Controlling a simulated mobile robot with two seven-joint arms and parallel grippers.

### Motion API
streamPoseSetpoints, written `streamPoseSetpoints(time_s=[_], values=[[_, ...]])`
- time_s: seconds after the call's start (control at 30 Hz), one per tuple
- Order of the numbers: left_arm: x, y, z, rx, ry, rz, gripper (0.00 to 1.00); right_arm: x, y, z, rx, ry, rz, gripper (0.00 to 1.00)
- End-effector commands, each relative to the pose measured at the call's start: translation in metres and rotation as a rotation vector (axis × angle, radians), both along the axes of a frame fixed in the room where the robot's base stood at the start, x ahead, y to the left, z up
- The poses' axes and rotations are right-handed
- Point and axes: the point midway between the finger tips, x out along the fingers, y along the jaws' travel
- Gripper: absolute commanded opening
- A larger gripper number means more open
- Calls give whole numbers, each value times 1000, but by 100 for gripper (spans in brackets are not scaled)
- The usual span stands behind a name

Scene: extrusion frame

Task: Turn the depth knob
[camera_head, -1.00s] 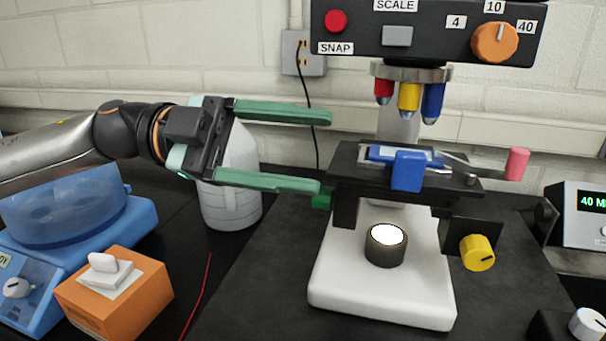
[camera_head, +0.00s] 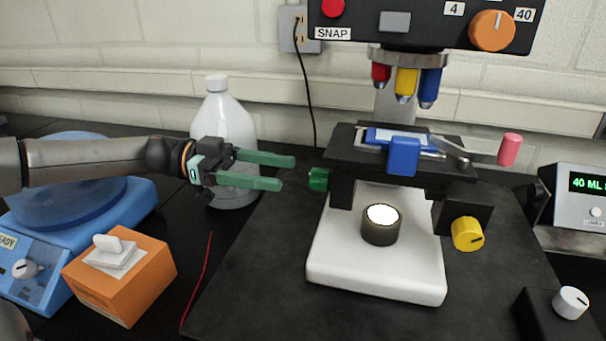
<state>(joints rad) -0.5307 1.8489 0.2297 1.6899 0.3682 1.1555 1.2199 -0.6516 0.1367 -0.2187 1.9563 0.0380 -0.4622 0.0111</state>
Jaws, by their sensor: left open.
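A microscope with a white base (camera_head: 375,275) stands on a dark mat. It carries a green knob (camera_head: 318,179) on the left of its stage and a yellow knob (camera_head: 468,234) at its lower right. An orange knob (camera_head: 492,31) is on the top panel. No label reading "depth" shows, so I cannot tell which is the depth knob. My left gripper (camera_head: 286,173) has green fingers, is open and empty, and points right at about the green knob's height in the picture. A gap shows between its fingertips and that knob. My right gripper is out of view.
A white jug (camera_head: 223,125) stands behind my left gripper. A blue device (camera_head: 130,200) and an orange switch box (camera_head: 130,280) are at left. A white knob (camera_head: 571,302) on a black box and a meter (camera_head: 583,195) are at right. The mat's front left is clear.

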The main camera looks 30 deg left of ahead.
Motion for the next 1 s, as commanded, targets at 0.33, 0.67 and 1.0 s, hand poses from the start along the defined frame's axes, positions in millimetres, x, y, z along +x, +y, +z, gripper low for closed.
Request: streamPoseSetpoints(time_s=[0.33,0.67,1.0], values=[[12,-46,-1,2,0,-1,72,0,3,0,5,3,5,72],[13,-51,0,1,-1,0,72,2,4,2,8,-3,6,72],[13,-51,0,1,-1,0,35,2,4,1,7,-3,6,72]])
